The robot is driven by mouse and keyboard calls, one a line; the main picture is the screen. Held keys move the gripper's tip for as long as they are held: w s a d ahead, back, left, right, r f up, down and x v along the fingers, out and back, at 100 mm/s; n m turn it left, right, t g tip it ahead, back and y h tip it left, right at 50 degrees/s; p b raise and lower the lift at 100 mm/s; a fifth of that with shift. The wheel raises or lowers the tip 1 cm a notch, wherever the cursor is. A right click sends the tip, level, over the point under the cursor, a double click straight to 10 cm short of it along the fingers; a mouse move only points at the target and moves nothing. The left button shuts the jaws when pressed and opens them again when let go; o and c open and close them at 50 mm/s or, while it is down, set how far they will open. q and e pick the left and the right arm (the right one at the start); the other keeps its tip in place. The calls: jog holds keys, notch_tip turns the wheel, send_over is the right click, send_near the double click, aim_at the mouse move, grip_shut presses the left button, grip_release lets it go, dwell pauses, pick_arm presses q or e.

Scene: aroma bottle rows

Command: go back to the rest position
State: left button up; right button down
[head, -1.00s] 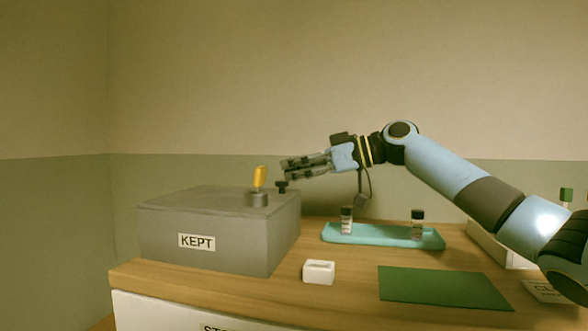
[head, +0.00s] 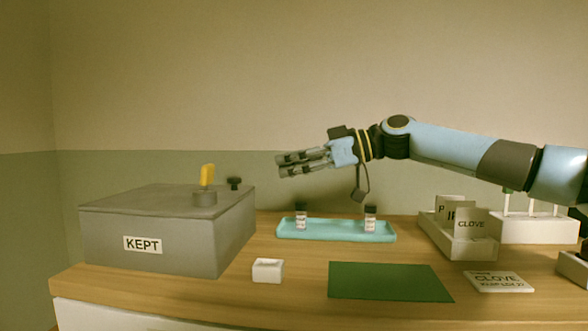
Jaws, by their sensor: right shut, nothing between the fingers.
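My right gripper (head: 279,165) is in the air above the counter, fingers pointing left. It is shut and empty, to the right of and above the grey KEPT box (head: 200,247). It is apart from everything around it. Its arm comes in from the right edge. My left gripper is not in the head view.
A teal tray (head: 336,231) holds two small bottles.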

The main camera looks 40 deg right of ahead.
jog(key=shift+s+d+f, duration=0.15)
jog(key=shift+s+d, duration=0.1)
